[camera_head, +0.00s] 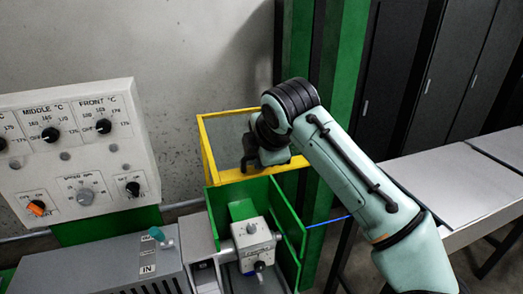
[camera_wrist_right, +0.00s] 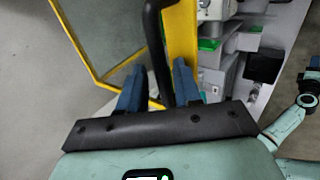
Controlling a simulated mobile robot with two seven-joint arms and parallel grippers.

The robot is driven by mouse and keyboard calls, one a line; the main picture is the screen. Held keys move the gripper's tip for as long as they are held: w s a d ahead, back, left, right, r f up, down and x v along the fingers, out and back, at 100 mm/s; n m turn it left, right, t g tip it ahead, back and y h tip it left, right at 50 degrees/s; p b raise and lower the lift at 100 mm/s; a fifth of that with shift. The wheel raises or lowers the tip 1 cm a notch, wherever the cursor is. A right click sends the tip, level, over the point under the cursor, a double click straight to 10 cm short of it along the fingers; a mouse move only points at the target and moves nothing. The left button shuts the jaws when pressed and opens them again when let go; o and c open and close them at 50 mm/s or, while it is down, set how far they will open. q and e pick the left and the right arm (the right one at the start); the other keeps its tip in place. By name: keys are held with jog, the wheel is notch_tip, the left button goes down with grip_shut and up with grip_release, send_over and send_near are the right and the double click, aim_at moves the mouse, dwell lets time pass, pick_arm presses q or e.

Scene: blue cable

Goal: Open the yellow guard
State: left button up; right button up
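The yellow guard (camera_head: 207,152) is a yellow frame around a see-through panel, just above and behind the green machine box. In the right wrist view its yellow frame (camera_wrist_right: 181,38) and clear panel fill the upper left and middle. A black bar handle (camera_wrist_right: 154,40) runs along the frame. My right gripper (camera_wrist_right: 160,88) is at the handle, with its blue fingers apart and one on each side of the bar. I see no firm squeeze on it. In the head view my right gripper (camera_head: 265,160) is at the guard's right part, its fingertips mostly hidden. My left gripper does not show clearly.
A control panel (camera_head: 75,120) with knobs stands at the left, above a grey vented box (camera_head: 130,268). A grey unit (camera_head: 254,243) sits inside the green box (camera_head: 288,220). A green post (camera_head: 343,60) rises behind my right arm. A grey conveyor table (camera_head: 440,180) is at the right.

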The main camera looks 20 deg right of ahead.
jog(key=v, duration=1.3)
jog(key=shift+s, duration=0.2)
jog(key=shift+r, duration=0.1)
